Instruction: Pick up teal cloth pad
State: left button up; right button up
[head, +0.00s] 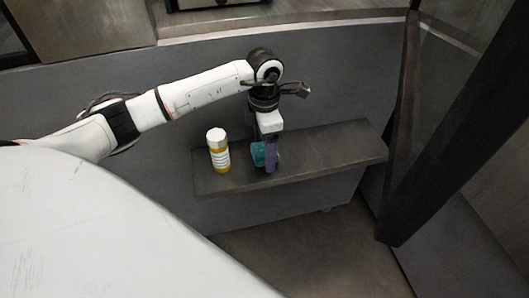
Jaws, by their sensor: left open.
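A small teal thing (257,154), which looks like the teal cloth pad, is on the dark shelf (325,150). My left gripper (268,156) points down right at it, its purple-grey finger overlapping the pad's right side in the head view. The gripper is open. Part of the pad is hidden behind the finger, and I cannot tell whether they touch. My right gripper is not in view.
A bottle (218,150) with a white cap, white label and yellow lower part stands upright on the shelf, left of the pad. The shelf's right part is clear. A dark post (450,120) rises at the right.

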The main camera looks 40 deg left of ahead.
pick_arm(q)
jog(key=c, duration=1.1)
jog(key=shift+r, duration=0.1)
jog(key=shift+c, duration=0.2)
notch_tip(320, 180, up, 18)
jog(key=p, duration=0.1)
jog(key=o, duration=0.4)
jog(key=c, duration=0.3)
